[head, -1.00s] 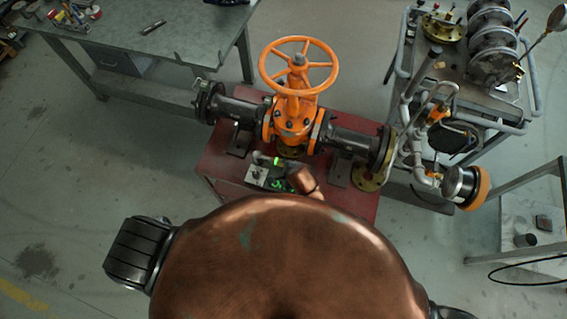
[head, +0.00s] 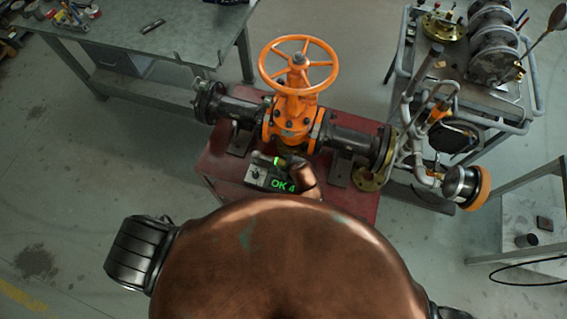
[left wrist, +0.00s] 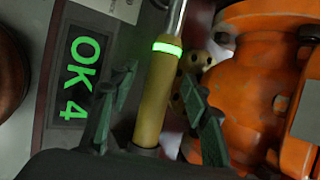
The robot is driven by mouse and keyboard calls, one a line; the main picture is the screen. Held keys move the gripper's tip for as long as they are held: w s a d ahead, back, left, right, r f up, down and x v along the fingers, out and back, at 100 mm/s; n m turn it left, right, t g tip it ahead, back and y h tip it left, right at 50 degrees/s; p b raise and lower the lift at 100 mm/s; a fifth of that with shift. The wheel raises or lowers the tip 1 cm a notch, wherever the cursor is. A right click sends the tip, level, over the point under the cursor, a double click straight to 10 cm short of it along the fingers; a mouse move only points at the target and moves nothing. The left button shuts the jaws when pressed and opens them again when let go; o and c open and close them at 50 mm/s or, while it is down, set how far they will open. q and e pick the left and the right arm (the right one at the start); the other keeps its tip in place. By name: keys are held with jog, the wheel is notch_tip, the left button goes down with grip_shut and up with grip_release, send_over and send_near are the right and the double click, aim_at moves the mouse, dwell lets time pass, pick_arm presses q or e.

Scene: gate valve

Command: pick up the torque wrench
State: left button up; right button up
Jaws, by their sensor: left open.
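The torque wrench has a yellow handle (left wrist: 158,100) with a glowing green ring and a metal shaft at the top of the left wrist view. In the head view its green ring (head: 277,161) shows small near the valve stand, and the rest is hard to make out. My left gripper (left wrist: 160,103) is open, with one dark green finger on each side of the handle. I cannot tell whether either finger touches it. In the head view my left gripper (head: 285,162) is small and partly hidden by my own copper arm. My right gripper is out of view.
The orange gate valve (head: 297,112) stands on a red stand (head: 222,160), close to the right of my left gripper in the left wrist view. A display reading "OK 4" (left wrist: 85,75) is to its left. A grey workbench (head: 195,45) stands at the back left.

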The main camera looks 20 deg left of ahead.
pick_arm(q)
jog(key=shift+c, duration=0.7)
grip_shut()
jog(key=shift+r, duration=0.1)
